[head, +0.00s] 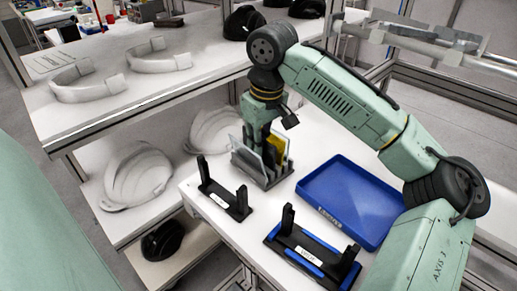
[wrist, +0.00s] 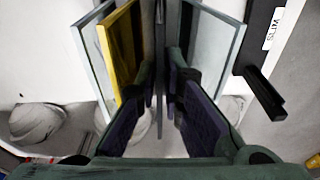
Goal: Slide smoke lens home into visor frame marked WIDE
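My gripper (wrist: 161,75) points down into the lens rack (head: 262,172) in the head view. Its fingers are apart, either side of a thin dark plate seen edge-on, probably the smoke lens (wrist: 160,45), with gaps showing. A yellow lens (wrist: 121,50) and a clear lens (wrist: 90,65) stand left of it in the wrist view; a greyish pane (wrist: 212,50) stands right. The black frame with blue strips (head: 312,252) lies at the table's front, its label too small to read.
A blue tray (head: 350,200) lies right of the rack, under my arm. Shelves at the left hold white helmet shells (head: 140,178) and curved white bands (head: 158,56). The two frames' upright posts stand above the white table.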

